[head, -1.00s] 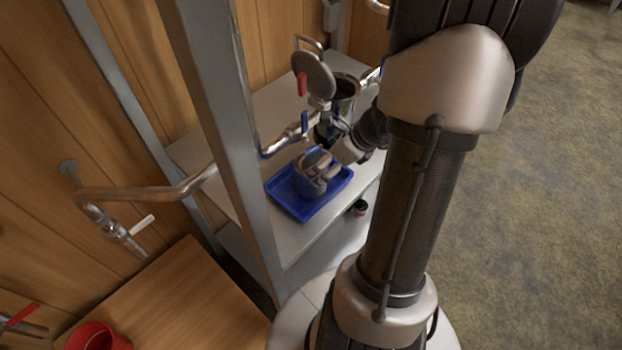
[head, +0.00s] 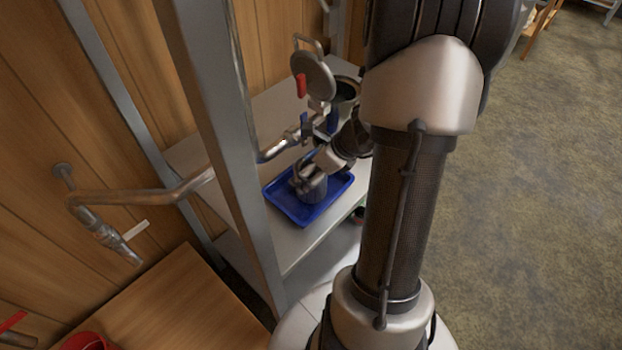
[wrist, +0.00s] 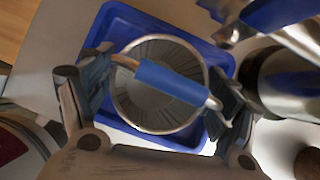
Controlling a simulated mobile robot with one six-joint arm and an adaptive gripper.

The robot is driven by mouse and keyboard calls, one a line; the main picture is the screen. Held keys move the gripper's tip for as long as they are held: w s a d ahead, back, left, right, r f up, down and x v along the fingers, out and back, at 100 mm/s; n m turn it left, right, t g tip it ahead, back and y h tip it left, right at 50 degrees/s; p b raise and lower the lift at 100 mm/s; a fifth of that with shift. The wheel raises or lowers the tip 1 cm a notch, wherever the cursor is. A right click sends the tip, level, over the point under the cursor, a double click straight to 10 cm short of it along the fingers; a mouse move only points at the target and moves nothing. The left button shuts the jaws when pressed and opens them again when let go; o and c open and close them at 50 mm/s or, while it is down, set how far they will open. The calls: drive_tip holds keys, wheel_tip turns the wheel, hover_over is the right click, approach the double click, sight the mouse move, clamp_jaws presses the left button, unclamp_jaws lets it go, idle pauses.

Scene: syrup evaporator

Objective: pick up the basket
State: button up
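The basket (head: 316,187) is a round metal vessel standing on a blue tray (head: 333,206). In the wrist view, I look down into the basket (wrist: 150,108), with its blue-gripped handle (wrist: 170,82) crossing over the opening. My gripper (wrist: 160,85) is open, with one finger to the left of the basket's rim and one to the right. The fingertips are near the handle's ends; I cannot tell if they touch it. In the head view, my gripper (head: 308,175) is at the basket's top and hides part of it.
The tray lies on a pale shelf (head: 270,240) behind a grey metal post (head: 225,150). A pipe with a valve (head: 290,140) and a pot (head: 345,90) are close behind the basket. A wooden bench with a red container (head: 85,342) is at lower left.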

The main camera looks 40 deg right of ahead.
drive_tip(key=c, duration=0.8)
drive_tip(key=shift+c, duration=0.2)
